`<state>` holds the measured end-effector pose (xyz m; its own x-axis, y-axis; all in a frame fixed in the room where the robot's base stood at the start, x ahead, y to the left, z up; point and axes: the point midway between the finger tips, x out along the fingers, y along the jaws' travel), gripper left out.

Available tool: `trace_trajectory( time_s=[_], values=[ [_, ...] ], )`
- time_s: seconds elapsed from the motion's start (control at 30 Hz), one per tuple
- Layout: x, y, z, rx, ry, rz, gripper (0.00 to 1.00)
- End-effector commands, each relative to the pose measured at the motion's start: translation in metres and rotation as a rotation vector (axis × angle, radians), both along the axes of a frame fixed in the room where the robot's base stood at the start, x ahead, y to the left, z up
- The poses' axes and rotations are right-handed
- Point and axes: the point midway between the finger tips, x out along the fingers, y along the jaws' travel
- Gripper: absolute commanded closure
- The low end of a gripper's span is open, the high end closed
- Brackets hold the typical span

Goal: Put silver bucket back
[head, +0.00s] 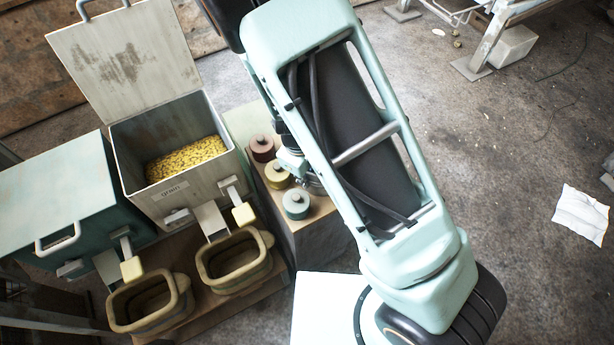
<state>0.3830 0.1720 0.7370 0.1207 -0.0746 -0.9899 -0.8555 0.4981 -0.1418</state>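I cannot make out a silver bucket clearly. A small greyish piece shows at the edge of my arm, beside the small lidded pots, and I cannot tell whether it is part of the bucket or of my gripper. My gripper (292,163) is mostly hidden behind my arm, close to the pots. Its fingers do not show, so I cannot tell if it is open, shut or holding something.
Red (263,148), yellow (277,174) and teal (296,204) lidded pots stand on a wooden stand. To their left is an open grain bin (135,180) beside a closed teal bin (50,200). Two tan tubs (150,325) (235,283) sit below.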

Motion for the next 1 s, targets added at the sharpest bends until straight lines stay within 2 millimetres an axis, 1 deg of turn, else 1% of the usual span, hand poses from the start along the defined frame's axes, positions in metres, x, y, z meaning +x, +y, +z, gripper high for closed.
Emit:
trace_trajectory(
  time_s=[0.03, 0.3, 0.4, 0.5, 0.6, 0.7, 1.0],
  values=[
    [-0.001, 0.002, 0.012, 0.001, -0.003, 0.002, 0.88],
    [-0.008, 0.007, 0.07, 0.003, -0.003, 0.004, 0.88],
    [-0.01, 0.008, 0.087, 0.003, -0.003, 0.002, 0.88],
    [-0.012, 0.008, 0.1, 0.001, -0.002, 0.002, 0.88],
    [-0.013, 0.009, 0.107, 0.001, -0.002, 0.001, 0.88],
    [-0.013, 0.008, 0.11, 0.001, -0.001, -0.001, 0.88],
    [-0.013, 0.008, 0.109, 0.0, 0.0, -0.001, 0.88]
  ],
)
